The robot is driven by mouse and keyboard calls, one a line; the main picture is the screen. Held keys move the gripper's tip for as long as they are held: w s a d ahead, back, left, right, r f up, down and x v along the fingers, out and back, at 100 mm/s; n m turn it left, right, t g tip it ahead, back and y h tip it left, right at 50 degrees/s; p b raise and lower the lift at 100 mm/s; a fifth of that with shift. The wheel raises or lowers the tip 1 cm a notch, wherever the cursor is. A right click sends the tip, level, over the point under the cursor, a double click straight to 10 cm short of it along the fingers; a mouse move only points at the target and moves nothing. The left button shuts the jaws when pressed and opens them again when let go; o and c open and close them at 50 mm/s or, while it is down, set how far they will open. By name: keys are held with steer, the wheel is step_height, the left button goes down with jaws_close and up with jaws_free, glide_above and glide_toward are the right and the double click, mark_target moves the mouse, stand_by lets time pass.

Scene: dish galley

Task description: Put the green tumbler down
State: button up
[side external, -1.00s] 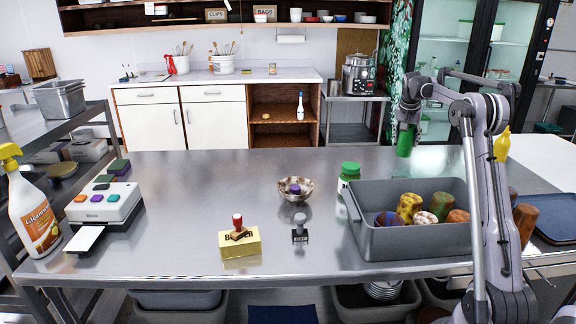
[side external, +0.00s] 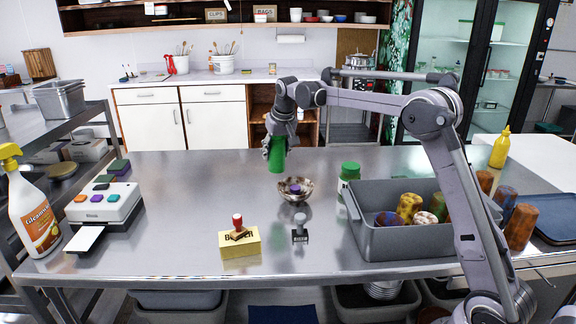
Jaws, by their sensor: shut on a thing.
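The green tumbler (side external: 277,158) is upright at the back middle of the steel table (side external: 190,215), behind the metal bowl. My gripper (side external: 275,146) is shut on the tumbler from above and hides its upper part. The tumbler's lower part shows below the fingers. I cannot tell whether its base touches the table or hangs slightly above it.
A green-capped bottle (side external: 349,174) and a grey tub (side external: 400,242) of tumblers are to the right. The table's left middle is clear.

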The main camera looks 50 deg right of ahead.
steer(key=w+a+n+y, duration=0.15)
steer(key=a+n, duration=0.35)
steer(key=a, duration=1.5)
steer(key=shift+t, duration=0.3)
steer(key=shift+w+a+f, duration=0.6)
steer(key=shift+a+f, duration=1.2)
steer(key=shift+a, duration=0.2)
steer(key=shift+w+a+f, duration=0.6)
steer(key=shift+a+f, duration=1.25)
steer(key=shift+a, duration=0.1)
steer(key=shift+w+a+f, duration=0.6)
steer(key=shift+a+f, duration=1.2)
steer(key=shift+a, duration=0.2)
steer(key=shift+f, duration=0.15)
steer(key=o, duration=1.1)
steer(key=shift+o, duration=0.2)
